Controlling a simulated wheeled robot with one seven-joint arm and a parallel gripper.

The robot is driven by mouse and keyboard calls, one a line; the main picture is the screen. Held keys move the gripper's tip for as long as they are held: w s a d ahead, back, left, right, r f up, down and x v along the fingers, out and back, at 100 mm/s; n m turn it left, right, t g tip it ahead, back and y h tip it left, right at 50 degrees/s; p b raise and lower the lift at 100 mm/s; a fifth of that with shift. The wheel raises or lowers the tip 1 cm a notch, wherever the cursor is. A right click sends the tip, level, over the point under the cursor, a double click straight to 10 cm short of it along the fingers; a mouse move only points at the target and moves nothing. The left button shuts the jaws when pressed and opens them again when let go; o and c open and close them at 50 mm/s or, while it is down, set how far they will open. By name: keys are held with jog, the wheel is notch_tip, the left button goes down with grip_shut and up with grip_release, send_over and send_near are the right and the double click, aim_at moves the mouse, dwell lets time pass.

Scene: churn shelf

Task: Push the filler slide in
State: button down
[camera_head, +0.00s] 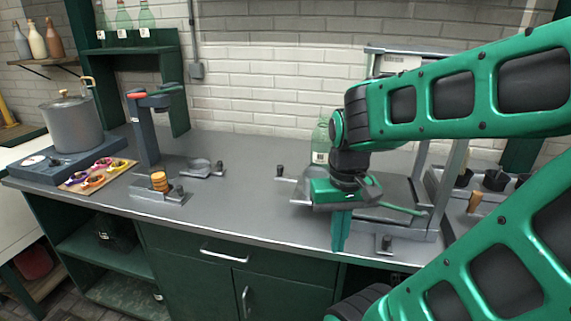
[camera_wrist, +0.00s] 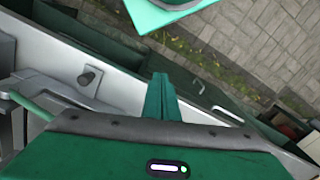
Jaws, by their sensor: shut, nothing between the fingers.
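The filler (camera_head: 440,190) is a grey metal frame at the right of the counter, with a green bottle (camera_head: 321,142) at its left side. A dark knob (camera_head: 280,171) on a thin rod sticks out on its left. Another dark knob (camera_head: 386,243) stands on a small metal plate at its front, and a knob also shows in the wrist view (camera_wrist: 89,77). I cannot tell which part is the slide; my arm hides much of the filler. My gripper (camera_head: 340,248) is shut and empty, pointing down by the counter's front edge, left of the front knob. Its green fingers show in the wrist view (camera_wrist: 161,92).
A green lever (camera_head: 402,208) sticks out near my gripper. A capping stand (camera_head: 147,135), a pot (camera_head: 72,122) and a tray of colourful rings (camera_head: 72,186) are at the left. The counter's middle (camera_head: 240,195) is clear. Drawer handles (camera_head: 223,256) line the front.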

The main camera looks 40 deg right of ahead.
jog(key=shift+d, duration=0.2)
